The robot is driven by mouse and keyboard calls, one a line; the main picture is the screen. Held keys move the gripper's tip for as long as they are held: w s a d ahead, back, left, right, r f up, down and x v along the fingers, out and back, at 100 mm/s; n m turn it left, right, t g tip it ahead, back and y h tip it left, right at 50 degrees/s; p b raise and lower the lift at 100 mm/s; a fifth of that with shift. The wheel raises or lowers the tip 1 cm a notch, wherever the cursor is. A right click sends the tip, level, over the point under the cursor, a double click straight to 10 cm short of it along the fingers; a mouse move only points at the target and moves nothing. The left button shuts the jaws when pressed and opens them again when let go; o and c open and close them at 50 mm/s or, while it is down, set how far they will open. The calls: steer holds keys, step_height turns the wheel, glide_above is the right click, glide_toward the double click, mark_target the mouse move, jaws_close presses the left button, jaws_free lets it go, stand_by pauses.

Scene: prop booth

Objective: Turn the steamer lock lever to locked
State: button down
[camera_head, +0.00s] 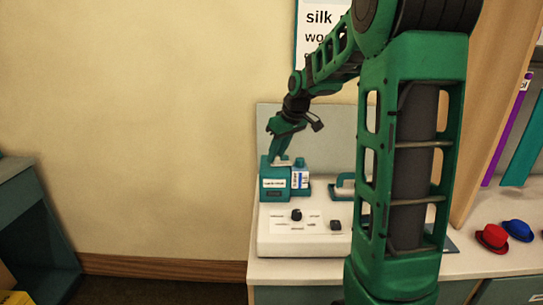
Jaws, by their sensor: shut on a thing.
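The steamer (275,192) is a small teal box with a white label, on a white panelled base (272,234) at the back of the counter. My gripper (275,158) reaches down from above, and its fingertips are at the top of the teal box. It is shut on what appears to be the steamer lock lever, which is mostly hidden by the fingers. The lever's exact angle and any lock markings are too small to make out.
A white and blue labelled bottle (299,176) stands close right of the gripper. A teal-handled iron (344,187) is farther right. Black knobs (296,215) sit on the base's front. Red (492,238) and blue (519,230) hats lie at right. My arm hides the middle counter.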

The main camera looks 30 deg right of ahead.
mark_target(286, 169)
steer(key=shift+s, duration=0.1)
stand_by(0.5)
steer(key=c, duration=1.5)
jaws_free()
steer(key=shift+d+f, duration=0.1)
steer(key=shift+c, duration=0.2)
steer(key=v, duration=1)
steer(key=shift+r, duration=0.4)
steer(key=s+a+f+m+g, duration=0.1)
steer(key=s+f, duration=0.4)
steer(key=s, duration=0.5)
steer(key=s+a+f+m+g, duration=0.2)
steer(key=s+a+f+m, duration=0.1)
steer(key=s, duration=0.8)
steer(key=s+a+f+m+g, duration=0.1)
steer(key=s+f+m, duration=0.3)
steer(key=s, duration=0.7)
step_height(286, 169, down, 3)
steer(key=shift+a+r+g+h, duration=0.1)
steer(key=shift+a+g+h, duration=0.25)
steer(key=shift+a, duration=0.55)
